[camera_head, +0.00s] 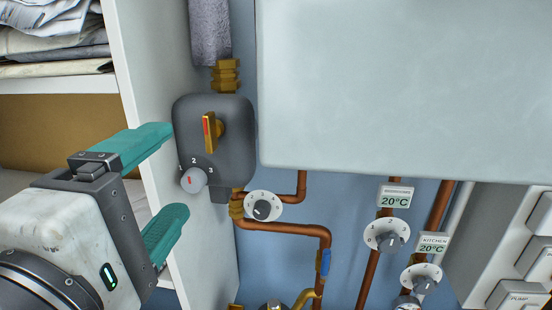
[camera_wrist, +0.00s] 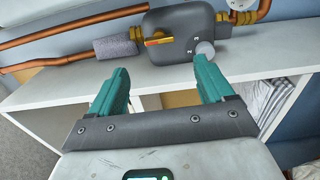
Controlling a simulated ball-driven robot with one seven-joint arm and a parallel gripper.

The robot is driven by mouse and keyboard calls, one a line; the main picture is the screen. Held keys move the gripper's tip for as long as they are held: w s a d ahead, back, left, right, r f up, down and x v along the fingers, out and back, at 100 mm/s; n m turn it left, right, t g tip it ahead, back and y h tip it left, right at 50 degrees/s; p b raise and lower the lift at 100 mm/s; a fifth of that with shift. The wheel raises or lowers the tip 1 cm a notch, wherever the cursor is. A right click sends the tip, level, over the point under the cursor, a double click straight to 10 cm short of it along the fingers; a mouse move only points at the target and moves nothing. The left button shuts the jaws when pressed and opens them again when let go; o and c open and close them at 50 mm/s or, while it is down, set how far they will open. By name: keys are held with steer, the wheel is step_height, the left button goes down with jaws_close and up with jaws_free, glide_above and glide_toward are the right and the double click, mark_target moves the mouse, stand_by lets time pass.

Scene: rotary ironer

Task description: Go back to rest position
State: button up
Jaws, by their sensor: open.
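My gripper (camera_head: 170,190) is at the lower left of the head view, with two teal fingers spread apart and nothing between them. Its fingertips point toward a dark grey valve box (camera_head: 233,135) on the wall pipe. I see no contact between the fingers and the box.
White shelving (camera_head: 150,120) with folded cloths (camera_head: 50,45) stands at the left, close to my gripper. A large pale panel (camera_head: 400,80) fills the upper right. Copper pipes (camera_head: 285,228), numbered dials (camera_head: 386,235) and 20°C labels (camera_head: 395,197) are below it. White switches (camera_head: 515,293) are at lower right.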

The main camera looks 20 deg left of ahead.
steer(key=w+d+f+m+g+h+b, duration=0.1)
steer(key=w+d+f, duration=0.25)
steer(key=f, duration=0.25)
steer(key=w+d+f+m+g+h, duration=0.1)
steer(key=w+d+f+m+g, duration=0.1)
steer(key=w+d+f, duration=0.3)
steer(key=w+d+f+m+g+h+b, duration=0.1)
steer(key=d+f, duration=0.1)
steer(key=f, duration=0.5)
steer(key=w+d+f+m+g+h, duration=0.15)
steer(key=d+f+m+g, duration=0.3)
steer(key=d+f, duration=1.15)
steer(key=s+d+f+m+g+b, duration=0.1)
steer(key=s+d+f+m+g, duration=0.1)
steer(key=s+d+f+m, duration=0.4)
steer(key=s+d+f+m+g+b, duration=0.1)
steer(key=s+d+f+g+b, duration=0.2)
steer(key=d+f, duration=0.6)
steer(key=s+d+f+m+g, duration=0.1)
steer(key=s+d+f+m, duration=0.1)
steer(key=s, duration=0.5)
steer(key=s+d+f+m+g, duration=0.2)
steer(key=s+d+f+m, duration=0.1)
steer(key=s+f, duration=0.3)
steer(key=shift+s+d+f+m, duration=0.25)
steer(key=shift+s+f+m, duration=0.15)
steer(key=shift+s+m, duration=0.25)
